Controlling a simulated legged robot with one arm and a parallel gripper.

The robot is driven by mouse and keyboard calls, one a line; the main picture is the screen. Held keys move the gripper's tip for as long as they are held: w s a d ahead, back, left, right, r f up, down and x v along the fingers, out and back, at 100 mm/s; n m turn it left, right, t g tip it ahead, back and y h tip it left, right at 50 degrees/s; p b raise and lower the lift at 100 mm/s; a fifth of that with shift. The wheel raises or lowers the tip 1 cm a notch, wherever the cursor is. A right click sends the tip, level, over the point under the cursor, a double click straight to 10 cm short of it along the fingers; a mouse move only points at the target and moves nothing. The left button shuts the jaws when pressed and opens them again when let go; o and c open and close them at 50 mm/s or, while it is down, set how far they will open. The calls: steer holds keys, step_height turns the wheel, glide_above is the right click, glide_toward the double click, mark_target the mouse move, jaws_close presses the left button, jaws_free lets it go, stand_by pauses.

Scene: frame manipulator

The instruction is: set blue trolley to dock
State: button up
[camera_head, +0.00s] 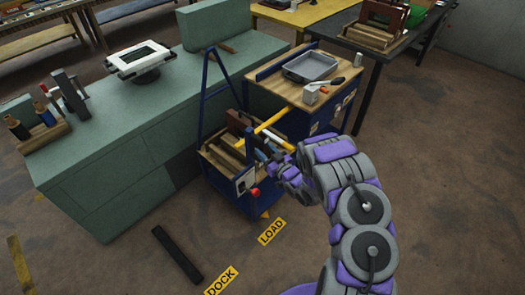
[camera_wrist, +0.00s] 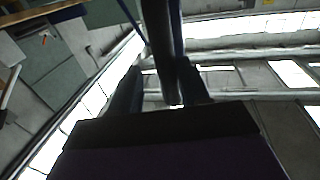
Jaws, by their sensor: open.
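A DOCK label (camera_head: 221,281) lies nearer, at the bottom edge. My gripper (camera_head: 268,154) is at the trolley's right side, close to its upright. In the wrist view my gripper (camera_wrist: 163,88) is open, with a dark bar (camera_wrist: 160,40) between its fingers. The bar looks like part of the trolley's frame; I cannot tell whether the fingers touch it.
A black bar (camera_head: 178,254) lies on the floor left of the labels. The green workbench (camera_head: 110,160) borders the trolley on the left. A blue cabinet with a wooden top (camera_head: 285,82) stands behind it, bearing a grey tray (camera_head: 310,67). The floor at front left is mostly clear.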

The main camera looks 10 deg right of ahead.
steer(key=shift+w+a, duration=0.25)
steer(key=shift+w, duration=0.25)
steer(key=shift+w+a, duration=0.1)
steer(key=shift+a, duration=0.8)
steer(key=shift+c, duration=0.3)
steer(key=shift+d, duration=0.6)
steer(key=c, duration=0.7)
steer(key=shift+a, duration=0.15)
jaws_close()
